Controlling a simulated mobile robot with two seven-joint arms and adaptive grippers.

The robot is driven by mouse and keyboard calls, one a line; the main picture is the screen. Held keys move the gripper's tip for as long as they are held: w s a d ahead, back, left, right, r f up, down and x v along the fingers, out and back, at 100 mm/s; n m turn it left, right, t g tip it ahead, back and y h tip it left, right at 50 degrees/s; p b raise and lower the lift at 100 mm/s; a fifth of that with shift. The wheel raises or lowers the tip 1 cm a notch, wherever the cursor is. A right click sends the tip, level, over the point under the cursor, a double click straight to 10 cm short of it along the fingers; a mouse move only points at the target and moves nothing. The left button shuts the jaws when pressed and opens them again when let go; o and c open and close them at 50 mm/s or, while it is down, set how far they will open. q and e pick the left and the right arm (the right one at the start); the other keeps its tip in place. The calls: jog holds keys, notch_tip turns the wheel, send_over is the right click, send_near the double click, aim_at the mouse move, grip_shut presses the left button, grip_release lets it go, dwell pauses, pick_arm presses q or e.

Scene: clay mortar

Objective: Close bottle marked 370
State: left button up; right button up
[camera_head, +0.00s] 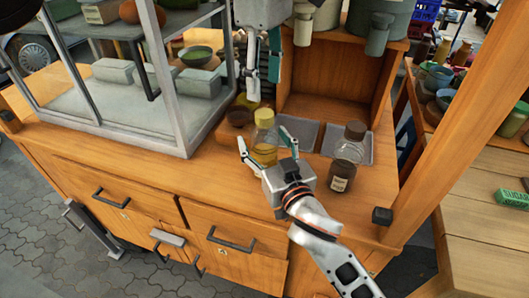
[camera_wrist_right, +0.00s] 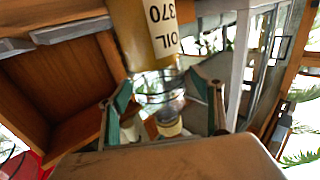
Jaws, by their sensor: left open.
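The bottle marked 370 (camera_wrist_right: 162,30) reads "OIL 370" in the right wrist view, where it appears upside down. In the head view, the bottle with yellow liquid (camera_head: 264,154) stands upright on the wooden counter. It has a pale yellow top (camera_head: 264,117); I cannot tell whether this is a seated cap. My right gripper (camera_head: 266,144) is open, its fingers on either side of this bottle. In the right wrist view, the gripper (camera_wrist_right: 165,105) shows gaps between fingers and clear neck. My left gripper (camera_head: 262,80) is open above and behind the bottle.
Grey trays (camera_head: 352,136) lie behind. A small brown bowl (camera_head: 238,117) is just left of the oil bottle. A glass display case (camera_head: 155,120) bounds the left, and a wooden post (camera_head: 440,120) the right.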

jog(key=v, duration=1.2)
dwell(0.6)
